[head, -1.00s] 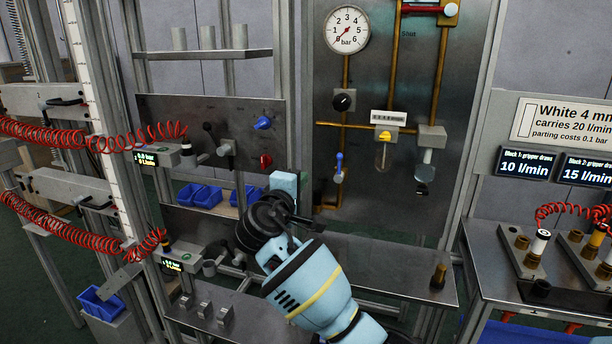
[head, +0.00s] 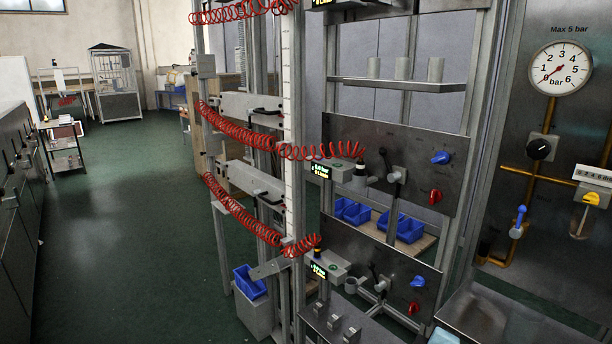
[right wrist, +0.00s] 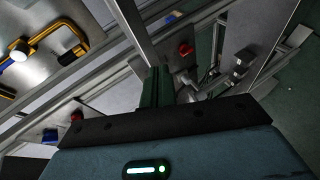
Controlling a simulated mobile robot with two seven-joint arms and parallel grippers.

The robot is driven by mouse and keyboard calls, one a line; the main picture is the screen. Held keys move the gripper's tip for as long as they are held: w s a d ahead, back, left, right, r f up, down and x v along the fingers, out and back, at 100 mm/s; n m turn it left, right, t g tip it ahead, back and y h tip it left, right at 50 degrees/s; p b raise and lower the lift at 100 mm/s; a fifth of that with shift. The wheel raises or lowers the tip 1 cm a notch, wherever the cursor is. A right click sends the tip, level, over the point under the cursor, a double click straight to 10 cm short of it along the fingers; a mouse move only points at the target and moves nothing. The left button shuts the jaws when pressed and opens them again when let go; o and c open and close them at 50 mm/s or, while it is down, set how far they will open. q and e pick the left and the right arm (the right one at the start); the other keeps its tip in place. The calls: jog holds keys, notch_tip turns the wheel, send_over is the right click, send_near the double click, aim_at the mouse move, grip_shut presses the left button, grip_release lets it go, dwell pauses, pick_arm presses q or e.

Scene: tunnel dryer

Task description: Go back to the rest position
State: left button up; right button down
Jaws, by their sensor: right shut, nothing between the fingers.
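My right gripper (right wrist: 157,86) shows in the right wrist view, its narrow dark fingers closed together with nothing between them. Beyond the fingers are metal rails and the panel frame, with no clear contact. In the head view only a small light-blue piece of my arm shows at the bottom edge, in front of the panels, and the gripper itself is out of that picture. My left gripper is in neither view.
A panel rack with a blue knob (head: 441,158) and a red knob (head: 435,197) stands right of centre. A pressure gauge (head: 560,68) is at the far right. Red coiled hoses (head: 240,134) hang at the rack's left. Open green floor (head: 130,210) lies left, beside dark cabinets (head: 15,190).

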jog(key=s+a+f+m+g+y, duration=0.1)
jog(key=s+a+f+y, duration=0.2)
jog(key=s+f, duration=0.55)
jog(key=s+a+f+m+g+y, duration=0.1)
jog(key=s+a+f+y, duration=0.2)
jog(key=s+f, duration=0.55)
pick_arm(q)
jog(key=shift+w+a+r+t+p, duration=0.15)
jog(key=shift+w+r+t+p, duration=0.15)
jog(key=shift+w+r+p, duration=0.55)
pick_arm(e)
jog(key=s+a+f+m+y, duration=0.1)
jog(key=s+m, duration=0.1)
jog(key=s, duration=0.9)
jog(key=s+a+f+m+g+y, duration=0.1)
jog(key=s+f+m, duration=0.1)
jog(key=s, duration=0.9)
jog(key=shift+s+a+m+y, duration=0.15)
jog(key=shift+a+m+y, duration=0.2)
jog(key=shift+m, duration=0.45)
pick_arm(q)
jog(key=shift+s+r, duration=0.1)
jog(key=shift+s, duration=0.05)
pick_arm(e)
jog(key=shift+d, duration=0.15)
